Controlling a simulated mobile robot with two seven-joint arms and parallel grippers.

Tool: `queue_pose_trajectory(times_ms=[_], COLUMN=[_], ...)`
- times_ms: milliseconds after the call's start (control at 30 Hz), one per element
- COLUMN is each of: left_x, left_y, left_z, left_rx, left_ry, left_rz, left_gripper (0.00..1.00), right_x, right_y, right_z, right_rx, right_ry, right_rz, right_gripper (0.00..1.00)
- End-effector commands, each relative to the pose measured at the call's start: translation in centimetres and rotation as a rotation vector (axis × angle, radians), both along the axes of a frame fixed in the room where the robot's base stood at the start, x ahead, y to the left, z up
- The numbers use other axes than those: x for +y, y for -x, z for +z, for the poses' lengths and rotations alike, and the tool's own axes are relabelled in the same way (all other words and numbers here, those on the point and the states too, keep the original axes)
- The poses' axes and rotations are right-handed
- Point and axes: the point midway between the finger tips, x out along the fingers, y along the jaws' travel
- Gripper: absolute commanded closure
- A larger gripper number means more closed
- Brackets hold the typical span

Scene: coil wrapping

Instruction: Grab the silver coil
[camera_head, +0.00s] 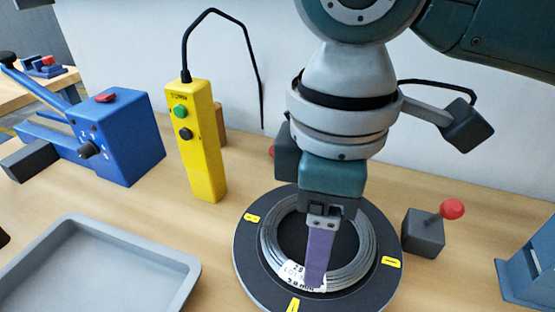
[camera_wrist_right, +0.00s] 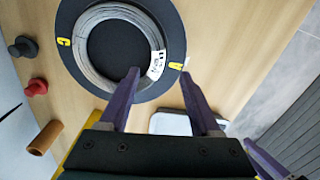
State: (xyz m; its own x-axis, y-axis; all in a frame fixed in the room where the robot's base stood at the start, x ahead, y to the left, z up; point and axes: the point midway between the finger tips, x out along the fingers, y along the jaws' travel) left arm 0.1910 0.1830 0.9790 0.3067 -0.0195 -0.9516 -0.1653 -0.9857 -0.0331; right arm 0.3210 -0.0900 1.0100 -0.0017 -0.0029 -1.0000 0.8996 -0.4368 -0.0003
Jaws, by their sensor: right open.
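The silver coil (camera_head: 352,274) is a ring of grey wire with a white printed label. It lies flat on a round dark plate (camera_head: 251,268) with yellow letter marks. The coil also shows in the right wrist view (camera_wrist_right: 87,24). My right gripper (camera_head: 316,286) points down over the coil's near side in the head view, covering part of it. In the wrist view my right gripper (camera_wrist_right: 160,73) is open and empty, one purple fingertip overlapping the coil's lower edge, the other outside the plate. The height gap is unclear. Another purple finger (camera_wrist_right: 268,160), apparently my left gripper's, shows at lower right.
A grey tray (camera_head: 70,222) lies left of the plate. A yellow button box (camera_head: 195,140) stands behind, beside a blue machine (camera_head: 124,135). A red-knobbed lever block (camera_head: 424,233) stands right of the plate, with a blue-grey block (camera_head: 530,265) at the far right.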

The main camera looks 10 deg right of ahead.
Motion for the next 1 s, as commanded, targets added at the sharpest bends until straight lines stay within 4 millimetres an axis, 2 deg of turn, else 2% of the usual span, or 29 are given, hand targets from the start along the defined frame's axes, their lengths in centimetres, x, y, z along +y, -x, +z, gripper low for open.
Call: queue_pose_trajectory(times_ms=[33, 267, 500, 800, 1000], left_x=[0.0, 0.0, 0.0, 0.0, 0.0], left_y=[0.0, 0.0, 0.0, 0.0, 0.0], left_z=[-0.1, -0.3, -0.7, -0.7, -0.8], left_rx=[-0.001, -0.001, -0.001, -0.001, 0.000], left_ry=[0.000, 0.002, 0.002, 0.002, 0.000], left_rz=[0.001, 0.003, 0.003, 0.003, 0.001], left_gripper=[0.50, 0.50, 0.50, 0.50, 0.50], right_x=[0.0, -0.1, -0.4, -0.4, -0.4], right_y=[0.1, 0.0, -0.2, -0.2, -0.2], right_z=[-0.8, -2.9, -6.6, -7.1, -7.1], right_rx=[0.003, 0.001, 0.001, -0.002, -0.002], right_ry=[0.000, 0.000, 0.000, -0.002, -0.002], right_rz=[-0.001, 0.000, 0.000, 0.001, 0.001], right_gripper=[0.36, 0.36, 0.36, 0.36, 0.57])
